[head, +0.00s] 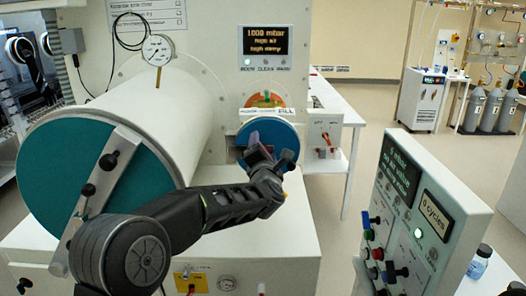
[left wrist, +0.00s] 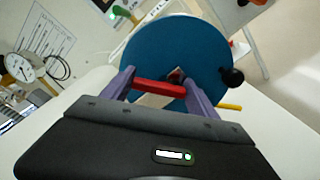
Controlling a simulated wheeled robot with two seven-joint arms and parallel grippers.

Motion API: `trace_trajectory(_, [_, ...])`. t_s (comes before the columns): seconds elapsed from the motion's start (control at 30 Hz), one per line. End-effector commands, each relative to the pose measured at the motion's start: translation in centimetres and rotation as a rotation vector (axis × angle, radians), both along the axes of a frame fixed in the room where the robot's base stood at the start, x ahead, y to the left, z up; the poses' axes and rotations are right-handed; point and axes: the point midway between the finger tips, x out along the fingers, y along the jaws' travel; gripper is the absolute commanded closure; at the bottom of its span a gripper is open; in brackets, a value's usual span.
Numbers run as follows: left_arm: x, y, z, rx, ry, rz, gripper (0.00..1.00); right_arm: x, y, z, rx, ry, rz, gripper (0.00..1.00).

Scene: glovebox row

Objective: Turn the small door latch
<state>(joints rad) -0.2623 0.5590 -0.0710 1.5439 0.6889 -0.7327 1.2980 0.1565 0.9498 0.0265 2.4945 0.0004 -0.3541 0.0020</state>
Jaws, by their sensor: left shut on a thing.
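The small round door (head: 283,138) has a blue face and stands right of the large chamber. It fills the middle of the left wrist view (left wrist: 150,50). My left gripper (head: 262,152) is in front of it, its purple fingers close to the face. In the left wrist view, a red bar (left wrist: 158,87) spans between the fingers, and my left gripper (left wrist: 158,82) is shut on it. The bar appears to be the latch handle; its mount is partly hidden. A black knob (left wrist: 232,78) sits at the door's right edge. My right gripper is not in view.
The large teal door (head: 85,170) with its grey bar and black knobs is at the left. A control panel (head: 425,200) with a lit display and buttons stands at the right. A small valve box (head: 323,133) is just right of the small door.

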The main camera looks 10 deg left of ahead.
Motion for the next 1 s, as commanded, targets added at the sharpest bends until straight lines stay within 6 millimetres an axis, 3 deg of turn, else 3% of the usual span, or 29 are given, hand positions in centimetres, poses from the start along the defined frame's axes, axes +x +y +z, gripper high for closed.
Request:
trace_trajectory(0.43, [0.09,-0.41,-0.09,0.381,0.098,-0.001,0.72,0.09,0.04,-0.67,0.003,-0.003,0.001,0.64])
trace_trajectory(1.0, [0.18,-0.88,-0.28,0.908,0.232,-0.003,0.72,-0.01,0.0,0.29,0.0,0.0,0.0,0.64])
